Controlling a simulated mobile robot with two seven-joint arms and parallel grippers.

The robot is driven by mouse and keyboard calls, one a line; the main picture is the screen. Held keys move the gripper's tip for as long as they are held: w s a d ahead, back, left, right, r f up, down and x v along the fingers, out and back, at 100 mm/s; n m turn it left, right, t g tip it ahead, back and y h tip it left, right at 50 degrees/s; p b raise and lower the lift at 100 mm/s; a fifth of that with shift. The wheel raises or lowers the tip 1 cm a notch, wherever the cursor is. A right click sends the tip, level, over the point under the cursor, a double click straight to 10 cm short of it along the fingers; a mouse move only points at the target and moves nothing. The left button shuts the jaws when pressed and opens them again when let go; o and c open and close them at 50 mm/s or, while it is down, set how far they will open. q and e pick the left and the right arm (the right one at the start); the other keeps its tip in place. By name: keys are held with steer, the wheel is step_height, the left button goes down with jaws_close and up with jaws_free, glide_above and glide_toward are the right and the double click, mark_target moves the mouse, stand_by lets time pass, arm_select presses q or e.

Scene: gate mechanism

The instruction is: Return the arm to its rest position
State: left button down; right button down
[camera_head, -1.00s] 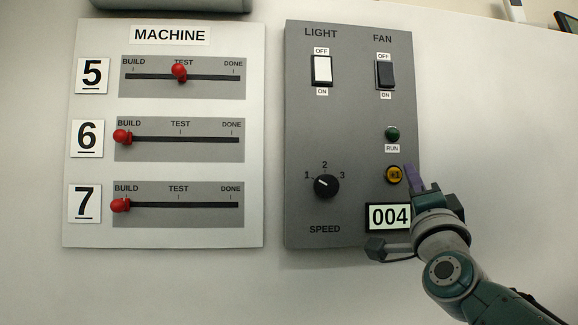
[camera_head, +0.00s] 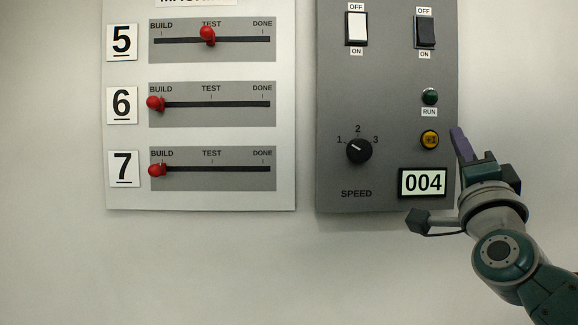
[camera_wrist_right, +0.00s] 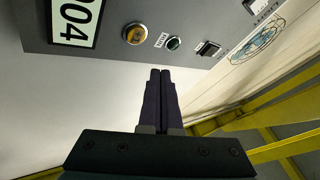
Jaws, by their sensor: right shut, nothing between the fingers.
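My right gripper (camera_head: 460,140) is at the right edge of the grey control panel (camera_head: 385,208), just right of the yellow button (camera_head: 430,140). In the right wrist view its two dark purple fingers (camera_wrist_right: 160,75) are together with nothing between them, and the panel lies beyond their tips. The yellow button (camera_wrist_right: 135,34) and the green RUN button (camera_wrist_right: 173,44) show there, apart from the fingers. The display (camera_head: 423,183) reads 004. My left gripper is not in view.
The panel also has a LIGHT switch (camera_head: 356,29), a FAN switch (camera_head: 425,32) and a SPEED knob (camera_head: 359,150). The MACHINE board (camera_head: 200,196) with red sliders stands left. Bare wall lies below. Yellow bars (camera_wrist_right: 265,125) show at right in the wrist view.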

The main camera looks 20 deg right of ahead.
steer(key=w+a+f+n+y+p, duration=0.1)
steer(key=a+f+n+y+p, duration=0.15)
steer(key=a+n+y, duration=0.35)
steer(key=a+f+n+y+p, duration=0.1)
steer(key=a+n+y+p, duration=0.2)
steer(key=a+n+y, duration=0.35)
steer(key=s+a+f+n+g+y+p, duration=0.4)
steer(key=s+a+f+n+g, duration=0.2)
steer(key=a, duration=0.2)
steer(key=s+a+f+n+g+h+p, duration=0.1)
steer(key=s+f+n+g+p, duration=0.25)
steer(key=s, duration=0.85)
steer(key=s+a+n+g+h+p, duration=0.15)
steer(key=s+g+p, duration=0.25)
steer(key=s+g, duration=0.55)
step_height(320, 180, up, 38)
steer(key=s+t+p, duration=0.2)
steer(key=p, duration=3.5)
steer(key=shift+s+d+f, duration=0.15)
steer(key=shift+d+f, duration=0.1)
steer(key=shift+d, duration=0.05)
